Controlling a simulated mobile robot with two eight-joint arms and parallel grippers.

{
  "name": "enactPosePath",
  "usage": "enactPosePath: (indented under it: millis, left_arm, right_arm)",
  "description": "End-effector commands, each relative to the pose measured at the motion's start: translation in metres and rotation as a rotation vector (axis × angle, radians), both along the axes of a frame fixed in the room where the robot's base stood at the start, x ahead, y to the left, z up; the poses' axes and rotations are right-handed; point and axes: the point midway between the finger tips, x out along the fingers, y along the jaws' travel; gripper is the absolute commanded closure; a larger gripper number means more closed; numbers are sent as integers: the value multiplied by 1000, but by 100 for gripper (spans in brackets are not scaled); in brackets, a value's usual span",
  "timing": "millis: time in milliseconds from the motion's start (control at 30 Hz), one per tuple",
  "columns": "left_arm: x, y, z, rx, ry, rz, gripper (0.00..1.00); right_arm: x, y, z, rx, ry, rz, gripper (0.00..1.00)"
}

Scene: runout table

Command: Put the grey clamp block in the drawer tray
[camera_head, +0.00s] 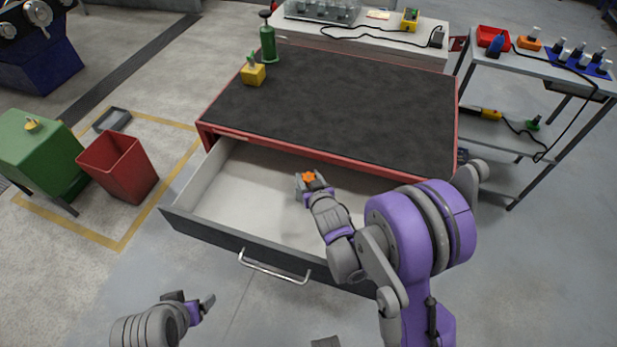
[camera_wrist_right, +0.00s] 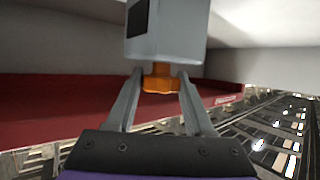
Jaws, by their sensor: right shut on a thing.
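The grey clamp block (camera_wrist_right: 170,40) fills the top middle of the right wrist view, with an orange knob (camera_wrist_right: 160,82) between my right gripper's fingers (camera_wrist_right: 160,88). In the head view my right gripper (camera_head: 308,187) is over the open drawer's interior, with the orange part (camera_head: 312,179) at its tip. The block is mostly hard to separate from the fingers there. The drawer tray (camera_head: 235,190) is pale inside and pulled out from the table. I cannot tell its height below the block. My left gripper (camera_head: 192,299) is outside the drawer, low left; its finger gap is unclear.
The dark tabletop (camera_head: 350,105) has a red edge and carries a yellow block (camera_head: 253,74) and a green bottle (camera_head: 268,42). The drawer's dark front has a metal handle (camera_head: 273,269). A red bin (camera_head: 118,167) stands left; a side shelf (camera_head: 550,70) stands right.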

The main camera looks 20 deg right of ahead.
Motion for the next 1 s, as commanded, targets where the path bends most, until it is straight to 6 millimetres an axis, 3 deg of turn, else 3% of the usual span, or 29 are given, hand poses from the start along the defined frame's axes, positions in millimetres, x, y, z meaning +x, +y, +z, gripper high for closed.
enactPosePath:
  millis: [100, 133, 300, 667, 1000]
  left_arm:
    - [0, 0, -4, 0, 1, 0, 17]
    - [-1, 0, -4, 0, 1, 0, 17]
    - [0, 0, -3, 0, 1, 0, 17]
    - [0, 0, 2, 0, -1, 0, 17]
    - [0, 0, -1, 0, 0, 0, 17]
  right_arm:
    - [0, 0, -3, 0, -1, 0, 100]
    - [0, 0, -4, 0, 0, 0, 46]
    - [0, 0, -3, 0, 0, 0, 17]
    - [0, 0, 2, 0, 0, 0, 17]
    - [-53, -1, 22, 0, 0, 0, 17]
